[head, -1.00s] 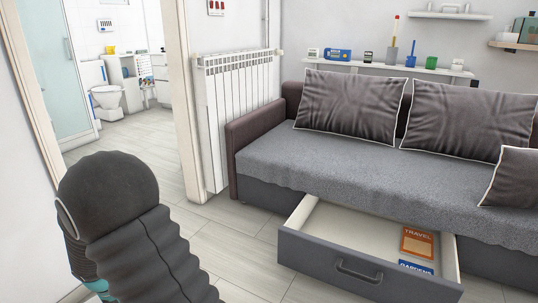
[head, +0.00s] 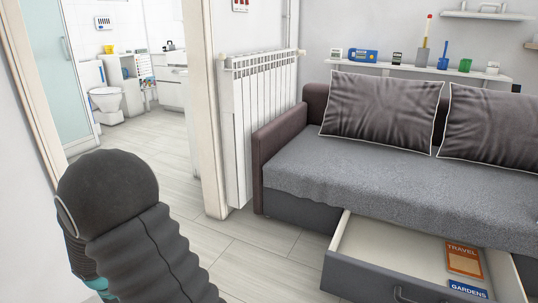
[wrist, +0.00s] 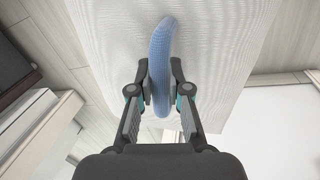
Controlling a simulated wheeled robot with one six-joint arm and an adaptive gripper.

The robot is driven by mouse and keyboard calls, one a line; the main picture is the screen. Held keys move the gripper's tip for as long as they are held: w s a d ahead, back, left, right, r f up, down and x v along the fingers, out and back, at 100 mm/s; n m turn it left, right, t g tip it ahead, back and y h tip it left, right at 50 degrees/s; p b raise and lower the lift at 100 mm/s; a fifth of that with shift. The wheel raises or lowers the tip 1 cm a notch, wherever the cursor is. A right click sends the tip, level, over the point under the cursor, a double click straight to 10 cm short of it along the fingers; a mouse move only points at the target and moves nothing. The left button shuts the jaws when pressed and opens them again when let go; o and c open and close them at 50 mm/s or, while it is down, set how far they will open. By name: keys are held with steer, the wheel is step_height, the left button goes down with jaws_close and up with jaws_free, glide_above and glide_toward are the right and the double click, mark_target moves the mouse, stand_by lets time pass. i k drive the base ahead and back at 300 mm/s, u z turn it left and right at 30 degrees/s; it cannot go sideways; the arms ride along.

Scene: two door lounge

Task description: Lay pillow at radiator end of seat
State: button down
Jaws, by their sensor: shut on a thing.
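My gripper (wrist: 161,80) is shut on a soft-looking light-blue thing (wrist: 162,50), seen edge-on in the wrist view. It appears to be the pillow; most of its face is hidden by the angle. The gripper is outside the head view. The seat (head: 400,185) is a grey sofa on the right of the head view. The white radiator (head: 262,120) stands on the wall beside its left armrest (head: 285,150). A dark cushion (head: 380,108) leans on the backrest, and the seat in front of it is bare at the radiator end.
An open drawer (head: 375,283) under the seat juts into the floor, with two books (head: 464,259) inside. A second cushion (head: 490,125) leans further right. A doorway to a bathroom is at left. Pale floor (head: 245,240) is clear before the radiator. A pale textured surface (wrist: 105,50) lies behind the held thing.

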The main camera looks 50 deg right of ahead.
mark_target(326, 163)
steer(key=z, duration=0.35)
steer(key=i, duration=1.9)
steer(key=z, duration=1.85)
